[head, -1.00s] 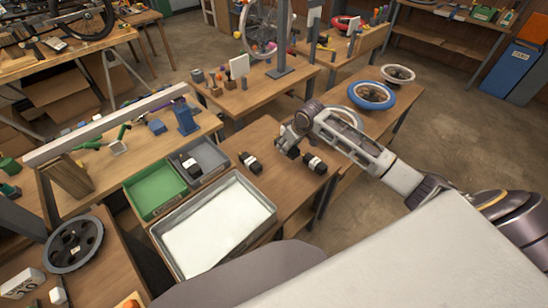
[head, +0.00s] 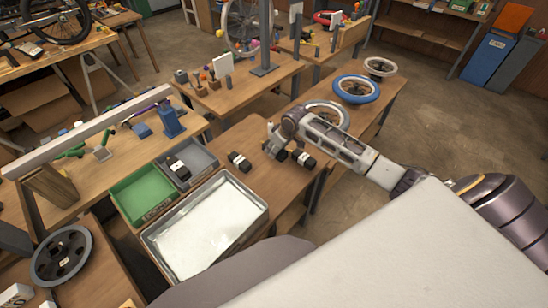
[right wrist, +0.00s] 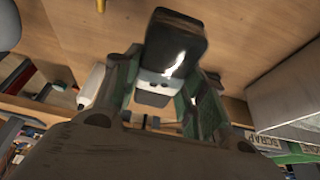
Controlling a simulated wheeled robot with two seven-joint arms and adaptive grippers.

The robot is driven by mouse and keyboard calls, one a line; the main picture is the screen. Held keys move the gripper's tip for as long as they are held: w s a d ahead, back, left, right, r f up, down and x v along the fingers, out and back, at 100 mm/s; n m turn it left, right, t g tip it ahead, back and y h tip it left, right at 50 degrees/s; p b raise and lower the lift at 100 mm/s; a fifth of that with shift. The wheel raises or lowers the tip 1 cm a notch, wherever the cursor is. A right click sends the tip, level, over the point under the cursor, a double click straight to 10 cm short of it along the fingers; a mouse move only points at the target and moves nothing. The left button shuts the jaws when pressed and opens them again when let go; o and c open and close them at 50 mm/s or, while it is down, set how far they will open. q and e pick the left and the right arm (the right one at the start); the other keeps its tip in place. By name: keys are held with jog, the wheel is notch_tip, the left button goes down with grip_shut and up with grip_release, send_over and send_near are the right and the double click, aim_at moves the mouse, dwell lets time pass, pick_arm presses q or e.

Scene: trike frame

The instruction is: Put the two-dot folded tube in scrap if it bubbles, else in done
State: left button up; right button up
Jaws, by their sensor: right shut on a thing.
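My right gripper (head: 277,151) is shut on a black folded tube (right wrist: 178,38) with a white band, held over the brown table. In the right wrist view the band shows small dark marks, apparently two dots. In the head view the held tube is mostly hidden by the gripper. Other black folded tubes with white bands lie on the table, one left (head: 240,161) and one right (head: 304,160) of the gripper. Another tube (head: 177,167) lies in the grey bin (head: 203,158). A green bin (head: 145,190) adjoins it. A SCRAP label (right wrist: 288,140) shows in the wrist view. My left gripper is out of view.
A large metal tray (head: 262,205) with a pale, shiny content stands in front of the bins. I see no bubbles in it. Wheels, one with a blue tyre (head: 356,89), lie further back on the table.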

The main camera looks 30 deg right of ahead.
jog(key=shift+f, duration=1.2)
jog(key=shift+f, duration=1.9)
jog(key=shift+f, duration=0.1)
jog(key=o, duration=1.2)
jog(key=shift+r, duration=0.2)
jog(key=shift+v, duration=5.85)
